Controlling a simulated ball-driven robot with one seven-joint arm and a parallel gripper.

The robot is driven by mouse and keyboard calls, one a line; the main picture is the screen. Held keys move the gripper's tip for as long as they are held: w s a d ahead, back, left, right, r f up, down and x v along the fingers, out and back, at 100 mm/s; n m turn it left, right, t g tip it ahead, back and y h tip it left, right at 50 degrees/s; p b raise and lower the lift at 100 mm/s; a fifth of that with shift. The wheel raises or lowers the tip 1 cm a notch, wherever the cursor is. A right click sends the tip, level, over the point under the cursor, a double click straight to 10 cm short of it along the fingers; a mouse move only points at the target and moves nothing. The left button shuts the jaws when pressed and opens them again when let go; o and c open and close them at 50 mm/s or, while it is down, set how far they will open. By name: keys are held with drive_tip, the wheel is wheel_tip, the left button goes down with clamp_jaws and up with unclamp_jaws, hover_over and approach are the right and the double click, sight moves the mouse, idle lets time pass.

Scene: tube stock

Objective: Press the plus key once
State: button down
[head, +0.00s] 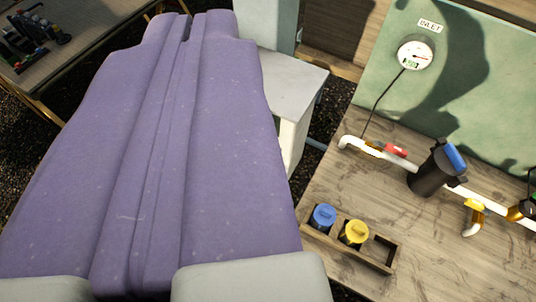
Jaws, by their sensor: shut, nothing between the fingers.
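My gripper (187,27) fills the left and middle of the head view. Its two large purple fingers lie side by side and reach toward the top of the picture, shut and empty. They hide much of what lies behind them. I cannot make out a plus key or its markings. A round white gauge (415,55) with a small green display hangs on the green panel at the upper right, under a label reading INLET. My gripper is to the left of it and appears apart from it.
A wooden bench (330,185) carries a white pipe (481,193) with a dark blue-topped canister (436,171) and a red-handled valve (396,150). A wooden tray (382,263) holds a blue pot (323,217) and a yellow pot (355,233). A grey table (75,65) stands upper left.

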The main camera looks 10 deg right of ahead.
drive_tip(key=w+f+m+b, duration=0.1)
drive_tip(key=w+f, duration=0.6)
drive_tip(key=f, duration=0.4)
wheel_tip(320, 180, down, 28)
drive_tip(key=a+m+y+b, duration=0.1)
drive_tip(key=m+y+b, duration=0.1)
drive_tip(key=m+b, duration=0.1)
drive_tip(key=shift+w+a+m+t, duration=0.3)
drive_tip(key=shift+m+t, duration=0.1)
drive_tip(key=shift+m, duration=0.4)
drive_tip(key=w+d, duration=0.5)
drive_tip(key=w, duration=0.2)
drive_tip(key=shift+d+p, duration=0.25)
drive_tip(key=shift+p, duration=0.2)
drive_tip(key=shift+w, duration=0.1)
drive_tip(key=shift+w+d, duration=0.25)
